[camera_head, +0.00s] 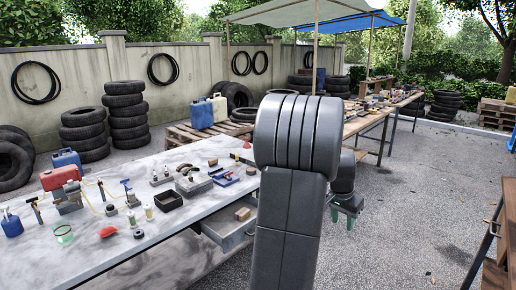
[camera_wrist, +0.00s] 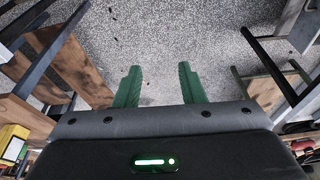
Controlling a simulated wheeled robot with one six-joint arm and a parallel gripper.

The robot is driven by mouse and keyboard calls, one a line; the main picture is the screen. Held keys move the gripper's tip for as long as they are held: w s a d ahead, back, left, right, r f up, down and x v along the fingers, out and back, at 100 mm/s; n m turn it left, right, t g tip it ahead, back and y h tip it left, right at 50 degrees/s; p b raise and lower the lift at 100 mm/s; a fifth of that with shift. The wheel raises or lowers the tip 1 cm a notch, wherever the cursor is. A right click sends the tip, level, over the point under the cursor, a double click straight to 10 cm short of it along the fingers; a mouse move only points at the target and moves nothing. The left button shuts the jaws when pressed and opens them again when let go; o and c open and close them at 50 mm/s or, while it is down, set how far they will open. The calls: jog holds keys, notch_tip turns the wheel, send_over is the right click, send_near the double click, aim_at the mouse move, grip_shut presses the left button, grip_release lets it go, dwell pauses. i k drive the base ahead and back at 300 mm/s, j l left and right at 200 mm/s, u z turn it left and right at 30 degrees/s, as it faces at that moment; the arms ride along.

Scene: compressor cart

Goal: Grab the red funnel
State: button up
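A small orange-red piece (camera_head: 107,231) lies near the front edge of the grey-white table (camera_head: 170,222), at the left of the head view. No red funnel shows in the wrist view.
A wooden workbench (camera_head: 362,124) stands behind.

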aim_at(246, 145)
jog(key=i+l+z, duration=0.1)
jog(key=i+z, duration=0.4)
jog(key=i, duration=2.1)
jog(key=i+l+u, duration=0.1)
jog(key=i+u, duration=0.25)
jog(key=i, duration=0.2)
jog(key=i+l+u, duration=0.35)
jog(key=i, duration=0.2)
jog(key=j+u, duration=0.1)
jog(key=u, duration=1.75)
